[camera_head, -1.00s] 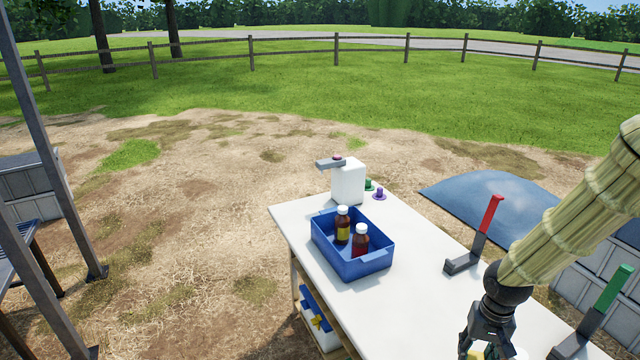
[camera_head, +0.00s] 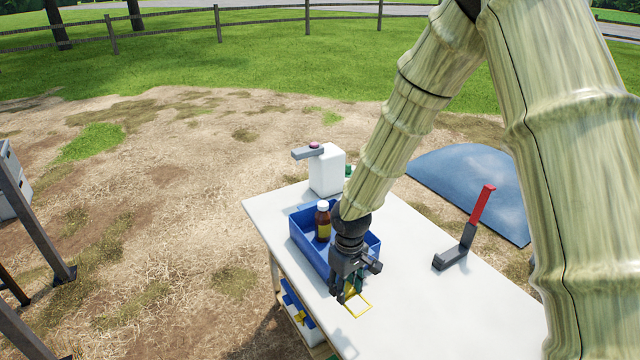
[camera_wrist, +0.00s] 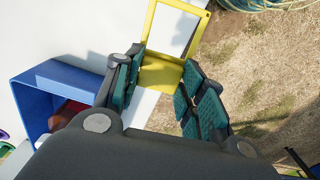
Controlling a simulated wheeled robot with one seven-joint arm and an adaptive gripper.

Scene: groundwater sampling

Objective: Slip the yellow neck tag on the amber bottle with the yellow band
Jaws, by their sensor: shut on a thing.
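The yellow neck tag (camera_head: 358,305) is a flat yellow frame with a solid end. My gripper (camera_head: 348,288) is shut on it and holds it near the front side of the blue tray. In the wrist view the tag (camera_wrist: 160,72) sits between the teal finger pads, its open frame pointing away from my gripper. The amber bottle with the yellow band (camera_head: 323,222) stands upright in the tray with a white cap, left of my arm. A second bottle, red-brown (camera_wrist: 68,113), shows partly in the tray in the wrist view; my arm hides it in the head view.
The blue tray (camera_head: 309,251) stands on the white table (camera_head: 420,300). A white jug (camera_head: 327,170) stands behind it. A red-handled bracket (camera_head: 468,230) stands to the right. The table between tray and bracket is clear.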

